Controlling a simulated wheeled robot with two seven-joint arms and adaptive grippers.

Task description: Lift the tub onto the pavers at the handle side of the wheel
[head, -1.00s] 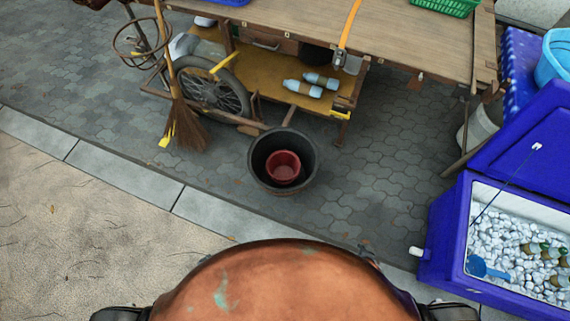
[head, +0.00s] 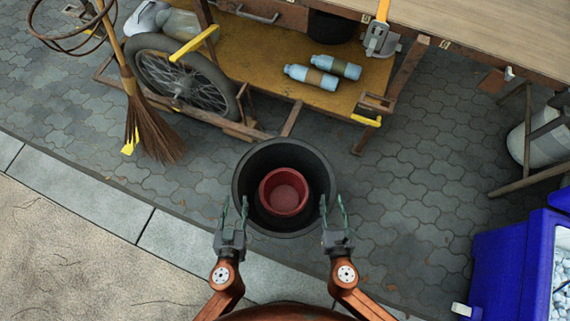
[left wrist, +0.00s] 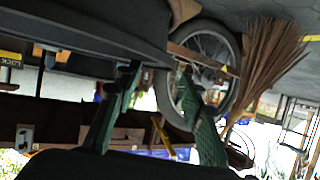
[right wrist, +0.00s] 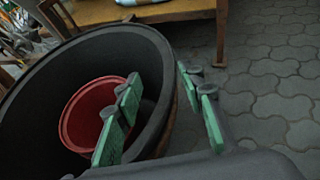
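The black tub (head: 246,172) stands upright on the grey pavers (head: 420,190) in front of the cart, with a red bucket (head: 284,192) inside it. My left gripper (head: 234,204) is open at the tub's left front rim. In the left wrist view, its fingers (left wrist: 158,85) are apart, with the dark tub beside them. My right gripper (head: 334,205) is open at the right front rim. In the right wrist view, its fingers (right wrist: 160,85) straddle the tub wall, one inside and one outside. I cannot tell whether they touch it. The cart's spoked wheel (head: 185,78) is behind left.
A broom (head: 145,115) leans left of the wheel. The cart's yellow shelf (head: 265,75) holds bottles (head: 312,77) behind the tub. A blue cooler (head: 500,265) stands at the right. Pavers left and right of the tub are clear.

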